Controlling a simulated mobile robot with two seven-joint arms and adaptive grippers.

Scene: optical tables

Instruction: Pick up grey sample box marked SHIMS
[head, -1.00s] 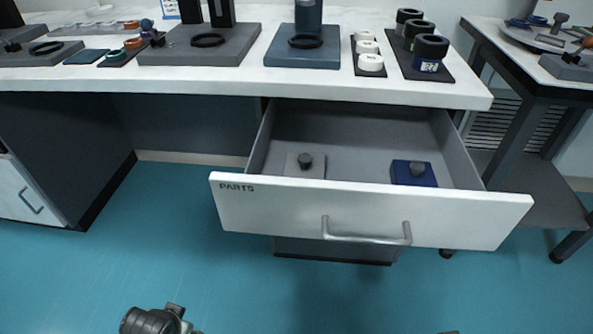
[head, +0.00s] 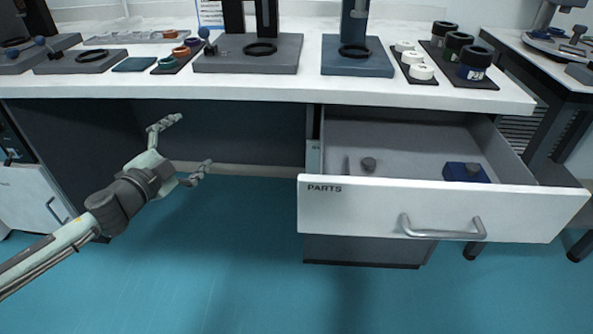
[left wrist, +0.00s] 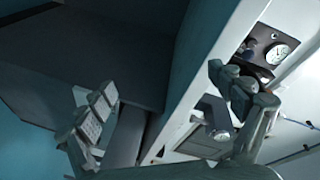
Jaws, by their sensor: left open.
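The open drawer marked PARTS (head: 375,205) holds a low grey box (head: 382,172) with a dark round knob on top, at its left side. The box nearly blends with the drawer floor, its lower part is hidden by the drawer front, and no SHIMS lettering is readable. My left gripper (head: 192,144) is open and empty, in front of the bench and left of the drawer, well apart from the box. Its open fingers also show in the left wrist view (left wrist: 162,85). My right gripper is not in view.
A blue box (head: 452,171) with a knob sits at the drawer's right side. The drawer handle (head: 443,230) sticks out in front. The bench top (head: 300,92) overhangs the drawer and carries stands, rings and dark rolls. The floor left of the drawer is clear.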

